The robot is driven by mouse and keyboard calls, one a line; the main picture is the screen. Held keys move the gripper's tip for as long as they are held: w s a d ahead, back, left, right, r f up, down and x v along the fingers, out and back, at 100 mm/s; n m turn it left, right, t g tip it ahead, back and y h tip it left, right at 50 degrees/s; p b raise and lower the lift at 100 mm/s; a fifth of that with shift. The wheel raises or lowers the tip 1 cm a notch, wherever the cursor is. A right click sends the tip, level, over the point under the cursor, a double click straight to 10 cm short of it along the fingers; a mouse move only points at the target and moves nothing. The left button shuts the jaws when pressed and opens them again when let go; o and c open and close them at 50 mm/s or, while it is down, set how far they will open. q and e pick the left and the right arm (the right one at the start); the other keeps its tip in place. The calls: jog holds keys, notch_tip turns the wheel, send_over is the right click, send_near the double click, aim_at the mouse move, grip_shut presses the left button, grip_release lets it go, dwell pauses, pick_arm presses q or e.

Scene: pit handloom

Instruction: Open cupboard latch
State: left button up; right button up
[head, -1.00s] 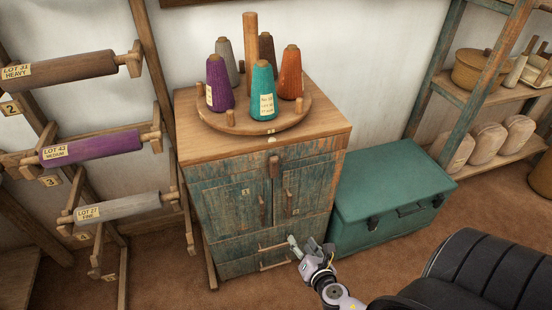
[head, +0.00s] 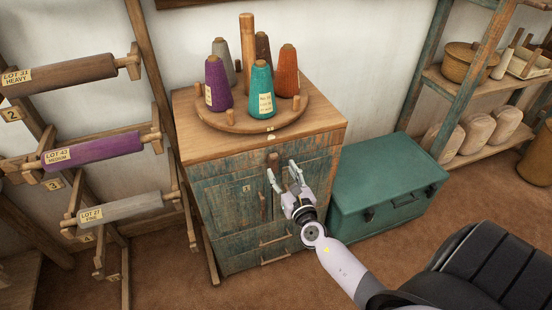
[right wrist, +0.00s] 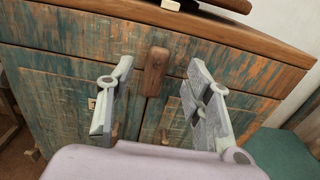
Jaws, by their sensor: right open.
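The cupboard (head: 222,215) is a worn blue-green wooden cabinet with two doors, both shut. Its latch (head: 273,160) is a small brown wooden turn piece at the top of the seam between the doors. In the right wrist view the latch (right wrist: 156,72) stands upright across the seam. My right gripper (head: 282,170) is open in front of the upper doors, fingers pointing up at the latch. In the right wrist view its fingers (right wrist: 160,68) lie to either side of the latch, with a gap on both sides. Contact does not show. My left gripper is not in view.
A round wooden stand (head: 235,122) with several yarn cones sits on the cupboard top. A green chest (head: 385,185) stands close on the right. A rack with yarn rollers (head: 90,150) stands on the left. Drawers with bar handles (head: 274,259) lie below the doors.

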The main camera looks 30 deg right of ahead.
aim_at(275, 158)
jog(key=x, duration=0.6)
jog(key=shift+c, duration=0.2)
grip_shut()
dwell(0.4)
